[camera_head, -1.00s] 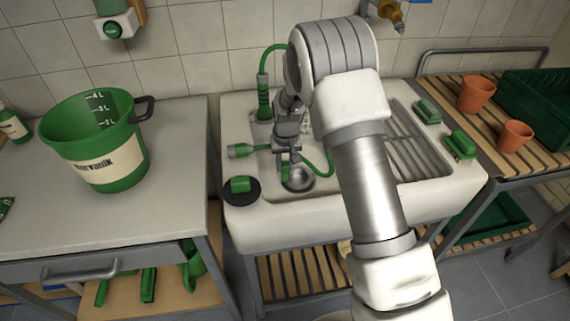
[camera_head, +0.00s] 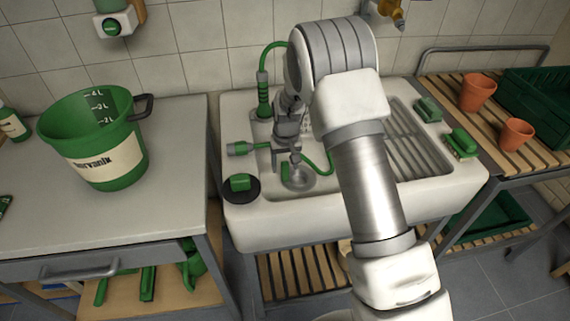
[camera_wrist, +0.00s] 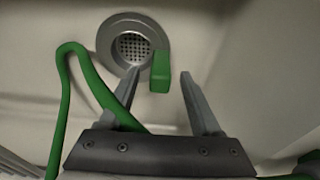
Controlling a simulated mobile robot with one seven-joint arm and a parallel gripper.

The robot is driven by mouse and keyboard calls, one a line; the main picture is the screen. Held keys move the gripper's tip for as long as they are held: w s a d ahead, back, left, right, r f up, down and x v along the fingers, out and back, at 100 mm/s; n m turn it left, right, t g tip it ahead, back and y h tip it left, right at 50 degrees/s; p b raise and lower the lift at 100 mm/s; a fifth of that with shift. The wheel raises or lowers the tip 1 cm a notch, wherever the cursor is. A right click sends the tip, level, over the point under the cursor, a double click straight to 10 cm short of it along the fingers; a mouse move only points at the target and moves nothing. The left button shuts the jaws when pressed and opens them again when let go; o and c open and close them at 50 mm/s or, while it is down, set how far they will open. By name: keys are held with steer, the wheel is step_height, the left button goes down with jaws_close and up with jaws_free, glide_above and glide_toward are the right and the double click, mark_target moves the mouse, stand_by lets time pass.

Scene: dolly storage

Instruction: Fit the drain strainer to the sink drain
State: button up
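The sink drain (camera_wrist: 103,43) is a round metal ring in the basin floor, and it also shows in the head view (camera_head: 299,184). The perforated metal strainer (camera_wrist: 131,46) appears inside the ring; I cannot tell how deep or how flush it sits. A green upright tab (camera_wrist: 160,72), seemingly the strainer's handle, overlaps the ring's lower right edge. My gripper (camera_wrist: 160,76) is open. Its fingers stand on either side of the tab, with visible gaps. In the head view my gripper (camera_head: 284,164) points down at the drain.
A green hose (camera_wrist: 64,110) curves beside the drain. A black plug with a green grip (camera_head: 241,188) rests on the sink's front left corner. The white sink (camera_head: 270,235) has a ribbed drainer on the right. A green bucket (camera_head: 105,160) stands on the left counter.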

steer(key=shift+r, duration=0.1)
step_height(320, 180, up, 17)
steer(key=s+p, duration=0.2)
steer(key=shift+s+d, duration=0.2)
steer(key=shift+s, duration=0.1)
steer(key=shift+r, duration=0.1)
steer(key=s+d+r+t+p, duration=0.1)
steer(key=s+d+r+p, duration=0.15)
steer(key=s+r, duration=0.45)
steer(key=s+d+r+m+t+p, duration=0.1)
steer(key=s+d+r, duration=0.3)
steer(key=s+r, duration=0.3)
steer(key=s+d+r+t+p, duration=0.1)
steer(key=s+d+r, duration=0.2)
steer(key=s+r, duration=0.35)
steer(key=s+d+p, duration=0.1)
steer(key=s+d, duration=0.1)
steer(key=s, duration=0.7)
steer(key=shift+s+d+r+m+t+p, duration=0.3)
steer(key=shift+s+d+m+t+p, duration=0.05)
steer(key=shift+m+t+p, duration=0.05)
